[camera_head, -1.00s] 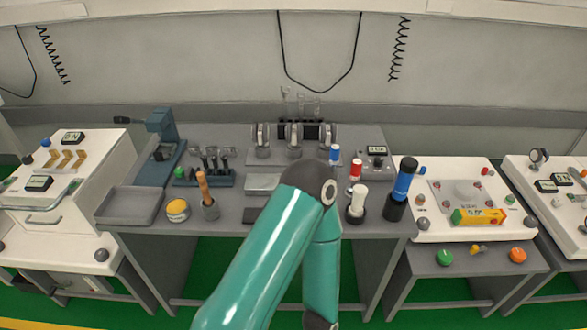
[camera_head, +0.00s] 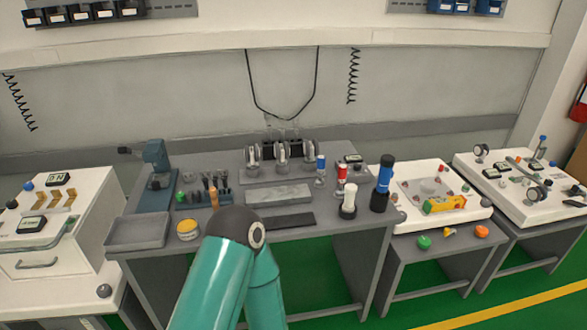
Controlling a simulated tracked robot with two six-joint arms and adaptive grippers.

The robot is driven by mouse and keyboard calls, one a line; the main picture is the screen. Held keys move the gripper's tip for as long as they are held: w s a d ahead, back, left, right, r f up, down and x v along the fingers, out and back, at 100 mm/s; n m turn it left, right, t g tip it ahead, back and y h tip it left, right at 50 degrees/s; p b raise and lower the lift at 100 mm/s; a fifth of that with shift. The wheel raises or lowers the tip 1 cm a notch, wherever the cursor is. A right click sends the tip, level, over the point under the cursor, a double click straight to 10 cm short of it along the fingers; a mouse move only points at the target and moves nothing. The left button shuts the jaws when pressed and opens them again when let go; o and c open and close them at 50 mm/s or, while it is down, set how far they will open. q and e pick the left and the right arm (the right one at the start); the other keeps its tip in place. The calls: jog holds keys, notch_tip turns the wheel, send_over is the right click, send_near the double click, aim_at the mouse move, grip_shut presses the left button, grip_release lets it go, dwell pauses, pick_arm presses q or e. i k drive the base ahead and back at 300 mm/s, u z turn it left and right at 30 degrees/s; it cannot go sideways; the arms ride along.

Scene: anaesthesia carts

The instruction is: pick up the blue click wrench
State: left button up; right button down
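A thick blue handle with a black top (camera_head: 385,174) stands upright in a black holder at the right end of the grey bench (camera_head: 345,228). A smaller blue-topped tool (camera_head: 321,164) stands further left and back. I cannot tell from their shape which is the click wrench. A red-topped tool (camera_head: 342,173) and a white one (camera_head: 349,196) stand between them. One teal arm of mine rises from the bottom centre, its dark elbow in front of the bench. Neither gripper is in view.
A yellow-lidded jar (camera_head: 188,229) and an empty grey tray (camera_head: 137,231) are at the bench's left. A blue press-like stand (camera_head: 156,165) is behind them. A dark flat strip (camera_head: 287,221) lies at the bench's front.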

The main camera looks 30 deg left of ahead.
aim_at(320, 182)
jog(key=u, duration=0.3)
jog(key=i, duration=0.85)
jog(key=u, duration=0.1)
